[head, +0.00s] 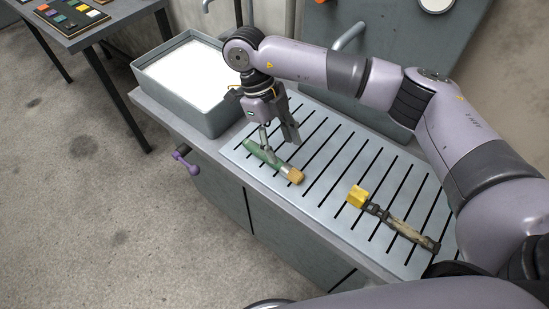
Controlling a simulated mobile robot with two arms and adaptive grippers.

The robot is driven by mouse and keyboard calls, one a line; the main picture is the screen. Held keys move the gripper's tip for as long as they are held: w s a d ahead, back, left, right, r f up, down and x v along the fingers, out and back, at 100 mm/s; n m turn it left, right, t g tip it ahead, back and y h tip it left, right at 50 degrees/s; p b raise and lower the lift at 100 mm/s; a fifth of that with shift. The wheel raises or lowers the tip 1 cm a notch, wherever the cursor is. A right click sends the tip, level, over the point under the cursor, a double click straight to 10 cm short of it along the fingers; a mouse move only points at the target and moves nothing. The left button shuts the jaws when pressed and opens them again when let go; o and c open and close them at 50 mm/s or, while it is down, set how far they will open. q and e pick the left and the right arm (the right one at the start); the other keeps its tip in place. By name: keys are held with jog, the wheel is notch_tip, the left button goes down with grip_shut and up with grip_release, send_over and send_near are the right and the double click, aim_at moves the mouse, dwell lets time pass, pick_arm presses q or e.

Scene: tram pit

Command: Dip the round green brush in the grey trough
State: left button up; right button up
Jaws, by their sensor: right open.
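The round green brush (264,154) lies on the slotted metal grate, with a green handle, a silver ferrule and tan bristles pointing to the lower right. My right gripper (277,140) points down just above and behind the brush handle with its fingers apart. I cannot tell whether a finger touches the handle. The grey trough (213,122) stands left of my right gripper, filled with something white and level. My left gripper is not in view.
A second brush with a yellow head (358,196) and a strapped handle lies on the grate (330,150) to the right. A small purple vise handle (186,160) sticks out at the bench's front. A table (95,28) with colour samples stands at upper left.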

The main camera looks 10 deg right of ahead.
aim_at(288, 167)
jog(key=shift+s+d+f, duration=0.1)
jog(key=shift+s+f, duration=0.15)
jog(key=shift+f, duration=0.75)
jog(key=p+x, duration=0.1)
jog(key=x, duration=0.1)
jog(key=p+x, duration=0.1)
jog(key=x, duration=0.1)
jog(key=shift+w+f, duration=0.15)
jog(key=shift+w, duration=0.05)
jog(key=shift+s+f, duration=0.1)
jog(key=shift+f, duration=0.4)
jog(key=shift+c, duration=1.3)
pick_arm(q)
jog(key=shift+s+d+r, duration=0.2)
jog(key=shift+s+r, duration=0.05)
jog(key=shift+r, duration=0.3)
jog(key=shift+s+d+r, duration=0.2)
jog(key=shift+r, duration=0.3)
pick_arm(e)
grip_shut()
